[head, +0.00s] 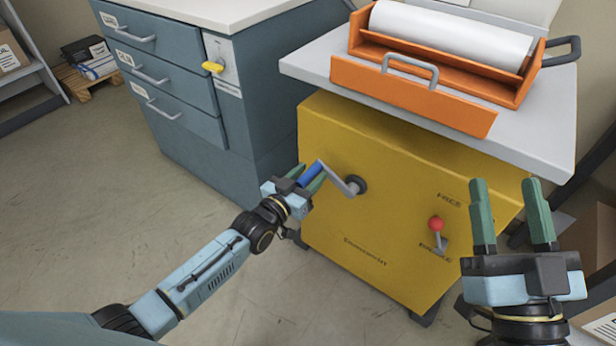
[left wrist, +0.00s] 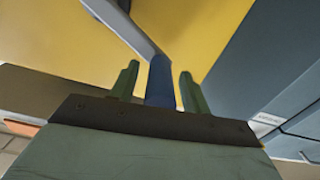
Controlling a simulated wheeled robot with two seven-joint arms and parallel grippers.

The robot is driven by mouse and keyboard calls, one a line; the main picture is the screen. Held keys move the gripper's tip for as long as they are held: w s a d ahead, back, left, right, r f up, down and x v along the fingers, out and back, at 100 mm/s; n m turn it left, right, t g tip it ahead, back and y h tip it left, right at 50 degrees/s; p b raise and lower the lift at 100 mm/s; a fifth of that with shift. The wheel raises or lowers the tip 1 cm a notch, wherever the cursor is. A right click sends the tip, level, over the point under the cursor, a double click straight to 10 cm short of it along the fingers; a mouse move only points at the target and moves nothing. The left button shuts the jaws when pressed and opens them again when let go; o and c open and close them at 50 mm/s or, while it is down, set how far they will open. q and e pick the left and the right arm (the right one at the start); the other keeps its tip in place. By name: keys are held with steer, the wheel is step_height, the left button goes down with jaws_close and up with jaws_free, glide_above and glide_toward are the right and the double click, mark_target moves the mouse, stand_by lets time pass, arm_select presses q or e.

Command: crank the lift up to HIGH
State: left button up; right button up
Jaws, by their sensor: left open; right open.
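The lift is a yellow cabinet (head: 400,190) with a grey top (head: 545,130). A crank (head: 345,182) with a grey arm and a blue handle (head: 312,174) sticks out of its front face. My left gripper (head: 311,178) is open at the blue handle. In the left wrist view the blue handle (left wrist: 160,82) stands between the two green fingers, with gaps on both sides. A red-knobbed lever (head: 436,226) is on the front face, between the marks FREE and BRAKE. My right gripper (head: 512,205) is open and empty, in front of the cabinet's right side.
An orange tray (head: 410,98) with a grey handle holds a white roll (head: 450,35) on the lift top. A blue-grey drawer cabinet (head: 255,130) with a yellow knob stands close on the left. Boxes lie at the right edge. The floor (head: 90,210) at left is clear.

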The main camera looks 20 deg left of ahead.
arm_select(q)
steer(key=shift+c, duration=0.4)
jaws_close()
